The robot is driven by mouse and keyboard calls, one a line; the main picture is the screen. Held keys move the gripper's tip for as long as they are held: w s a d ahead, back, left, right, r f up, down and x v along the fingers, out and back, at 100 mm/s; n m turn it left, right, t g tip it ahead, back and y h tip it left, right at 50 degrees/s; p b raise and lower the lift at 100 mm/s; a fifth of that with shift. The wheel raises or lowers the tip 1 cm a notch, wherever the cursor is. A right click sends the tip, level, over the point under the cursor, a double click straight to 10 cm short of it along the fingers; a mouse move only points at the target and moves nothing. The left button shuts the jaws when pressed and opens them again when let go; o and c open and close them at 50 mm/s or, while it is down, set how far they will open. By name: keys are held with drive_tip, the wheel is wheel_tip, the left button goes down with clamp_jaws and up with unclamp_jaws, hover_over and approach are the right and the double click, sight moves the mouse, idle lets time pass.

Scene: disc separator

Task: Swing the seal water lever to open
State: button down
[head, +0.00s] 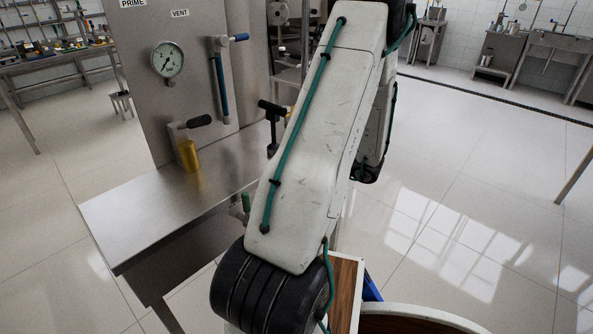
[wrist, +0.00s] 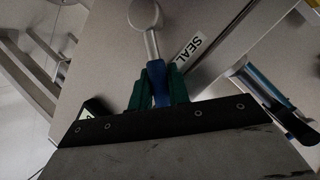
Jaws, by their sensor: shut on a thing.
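In the wrist view the seal water lever has a round metal hub (wrist: 144,14), a metal stem and a blue grip (wrist: 157,82). A SEAL label (wrist: 191,48) is on the steel panel just right of the stem. My gripper (wrist: 160,92) has green fingers, one on each side of the blue grip, and is shut on it. The stem runs from the grip up to the hub in the picture, tilted slightly left. In the head view my own arm hides the gripper and this lever.
A black T-handle (head: 271,108) stands close left of my arm. A steel bench (head: 140,215) juts out below. Open floor lies right.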

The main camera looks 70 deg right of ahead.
idle(0.3)
drive_tip(key=c, duration=1.3)
unclamp_jaws()
drive_tip(key=shift+w, duration=0.15)
